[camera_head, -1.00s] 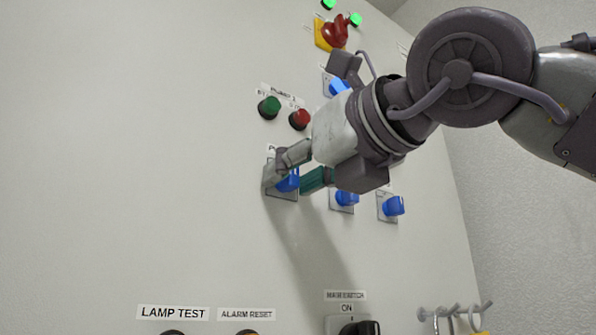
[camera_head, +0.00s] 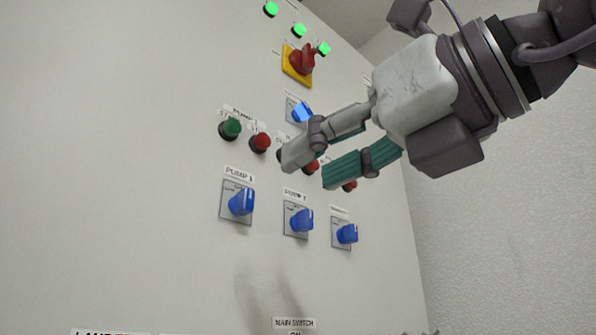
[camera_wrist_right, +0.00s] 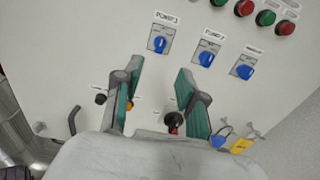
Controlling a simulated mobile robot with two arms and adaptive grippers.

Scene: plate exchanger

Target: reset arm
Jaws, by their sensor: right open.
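My right gripper (camera_head: 312,170) is open and empty in the head view, in front of the panel and above the row of blue knobs. Its fingers have green inner pads, and they hide part of the push-button row. The PUMP 1 blue knob (camera_head: 241,202) is to the lower left of the fingers, apart from them. A second blue knob (camera_head: 302,220) and a third blue knob (camera_head: 347,233) are below. In the right wrist view, the gripper's two fingers (camera_wrist_right: 152,100) stand apart, with the PUMP 1 knob (camera_wrist_right: 160,44) visible beyond them. My left gripper is not in view.
The panel (camera_head: 120,150) bears a green button (camera_head: 230,128), a red button (camera_head: 259,142), a red rotary switch (camera_head: 302,60) on a yellow plate and several green lamps (camera_head: 298,30). Hooks with a yellow tag (camera_wrist_right: 241,146) show in the wrist view. A wall (camera_head: 480,230) is at right.

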